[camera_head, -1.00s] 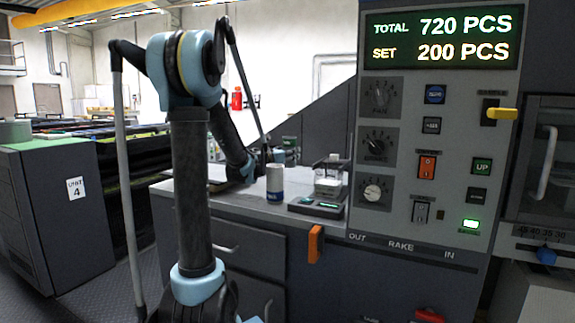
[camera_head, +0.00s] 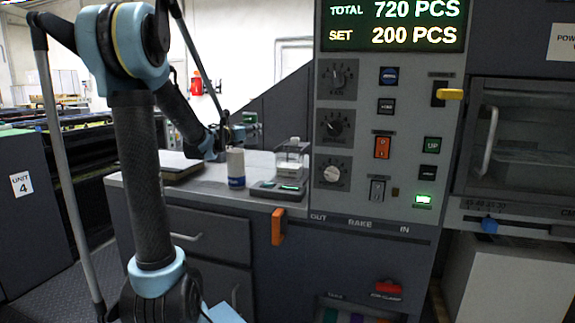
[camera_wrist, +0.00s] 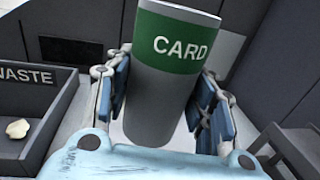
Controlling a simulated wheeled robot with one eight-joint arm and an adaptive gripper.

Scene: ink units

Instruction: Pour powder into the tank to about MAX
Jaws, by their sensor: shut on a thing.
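My gripper (camera_wrist: 161,105) is shut on a grey canister with a green band marked CARD (camera_wrist: 180,42), its pads on either side. In the head view my gripper (camera_head: 224,138) is above the back of the counter and small; the canister is hard to make out there. A white bottle with a blue band (camera_head: 236,168) stands on the counter in front of it. At the right, a cabinet with a clear window and handle (camera_head: 520,140) sits under a cut-off sign beginning POW (camera_head: 566,40). No MAX mark is legible, and no powder shows.
A clear container (camera_head: 291,158) stands on a scale-like device (camera_head: 278,190) beside the control panel (camera_head: 352,100). A WASTE bin (camera_wrist: 52,130) holding a pale scrap is left of the canister in the wrist view. An orange handle (camera_head: 278,227) sticks out from the counter front.

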